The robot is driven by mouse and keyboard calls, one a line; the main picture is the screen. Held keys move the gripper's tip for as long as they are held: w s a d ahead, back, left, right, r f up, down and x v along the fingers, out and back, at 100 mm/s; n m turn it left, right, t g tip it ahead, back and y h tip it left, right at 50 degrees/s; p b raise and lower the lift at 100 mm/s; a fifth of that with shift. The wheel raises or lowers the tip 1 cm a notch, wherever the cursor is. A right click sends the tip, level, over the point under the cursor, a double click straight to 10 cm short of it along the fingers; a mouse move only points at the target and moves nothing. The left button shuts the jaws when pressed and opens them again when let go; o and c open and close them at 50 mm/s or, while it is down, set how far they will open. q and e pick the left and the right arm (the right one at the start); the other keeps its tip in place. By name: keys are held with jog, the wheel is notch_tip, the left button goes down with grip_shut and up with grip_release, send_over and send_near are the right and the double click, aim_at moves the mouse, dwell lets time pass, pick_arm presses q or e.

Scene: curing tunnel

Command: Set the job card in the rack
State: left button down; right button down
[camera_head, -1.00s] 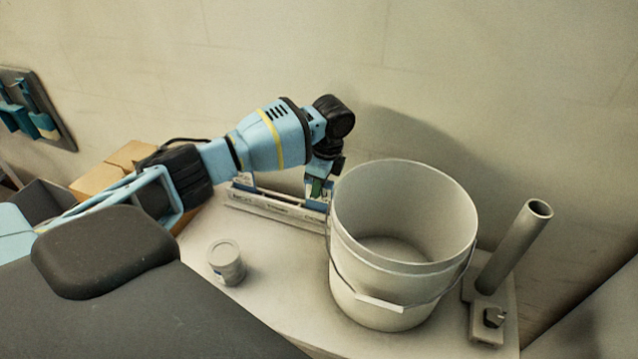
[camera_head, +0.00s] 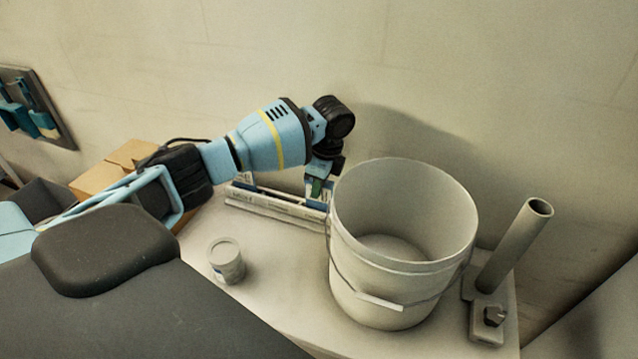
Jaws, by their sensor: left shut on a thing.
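The rack (camera_head: 270,205) is a long, low, pale holder at the back of the table, against the wall and left of the bucket. My left gripper (camera_head: 316,190) points down at the rack's right end, close behind the bucket's rim. It is shut on a small, thin piece with green and white on it, which I take to be the job card (camera_head: 318,187). Most of the card is hidden by the fingers and the bucket. I cannot tell whether its lower edge is inside the rack or just above it. My right gripper is not in view.
A large white bucket (camera_head: 362,297) with a wire handle stands right of the rack. A small lidded tin (camera_head: 227,262) stands in front. A grey tube on a bracket (camera_head: 516,245) is at the right end. Cardboard boxes (camera_head: 100,180) are at left. Table between tin and rack is clear.

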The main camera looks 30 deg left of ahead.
pick_arm(q)
jog(key=shift+f, duration=0.4)
dwell(0.3)
jog(key=c, duration=1.3)
grip_release()
jog(key=shift+o, duration=0.2)
jog(key=shift+w+d+r, duration=0.1)
jog(key=shift+d+r, duration=0.1)
jog(key=shift+r, duration=1.1)
jog(key=shift+d+r, duration=0.15)
jog(key=shift+r, duration=1.15)
jog(key=shift+w+d+r, duration=0.1)
jog(key=shift+d+r, duration=0.1)
jog(key=shift+r, duration=1.1)
